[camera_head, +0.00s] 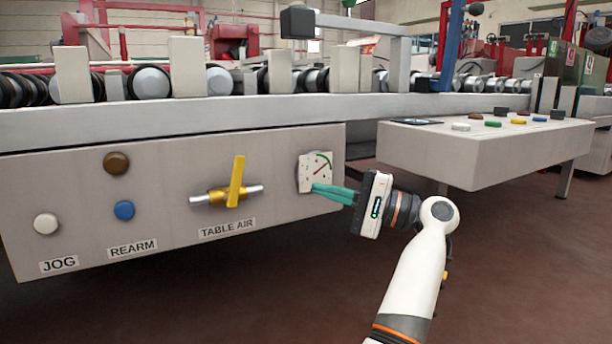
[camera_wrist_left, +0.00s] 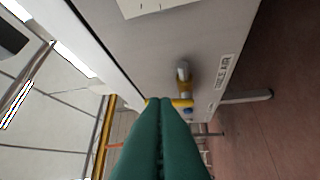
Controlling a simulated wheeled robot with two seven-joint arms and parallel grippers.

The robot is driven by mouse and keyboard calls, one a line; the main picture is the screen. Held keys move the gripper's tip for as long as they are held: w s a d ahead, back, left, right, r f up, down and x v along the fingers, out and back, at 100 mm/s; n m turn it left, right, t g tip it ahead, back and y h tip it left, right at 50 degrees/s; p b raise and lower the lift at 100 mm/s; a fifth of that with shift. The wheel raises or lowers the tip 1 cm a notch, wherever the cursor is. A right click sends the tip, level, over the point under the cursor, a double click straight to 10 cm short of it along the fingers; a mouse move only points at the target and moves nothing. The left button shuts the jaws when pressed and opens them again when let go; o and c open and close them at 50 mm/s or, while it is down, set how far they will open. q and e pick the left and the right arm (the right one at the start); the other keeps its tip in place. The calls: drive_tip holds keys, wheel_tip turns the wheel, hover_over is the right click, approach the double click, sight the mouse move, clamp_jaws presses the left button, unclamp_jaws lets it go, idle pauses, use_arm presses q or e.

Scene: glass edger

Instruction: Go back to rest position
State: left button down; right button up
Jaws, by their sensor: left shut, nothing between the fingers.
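My left gripper (camera_head: 316,190) has teal fingers pressed together with nothing between them. In the head view they point left at the machine's front panel, just below and in front of the pressure gauge (camera_head: 318,168). Whether they touch the panel cannot be told. The fingers also fill the lower middle of the left wrist view (camera_wrist_left: 162,105). The yellow TABLE AIR valve handle (camera_head: 236,181) is left of the fingertips and stands nearly upright, across its silver pipe. It shows beyond the fingertips in the left wrist view (camera_wrist_left: 183,73). My right gripper is not in view.
The front panel (camera_head: 280,150) also carries a white JOG button (camera_head: 46,223), a blue REARM button (camera_head: 123,210) and a brown knob (camera_head: 116,162). A grey control desk (camera_head: 470,155) with several coloured buttons juts out at the right. Open reddish floor (camera_head: 250,290) lies below.

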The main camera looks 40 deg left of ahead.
use_arm(q)
drive_tip(key=shift+w+d+f, duration=0.15)
drive_tip(key=shift+d, duration=0.25)
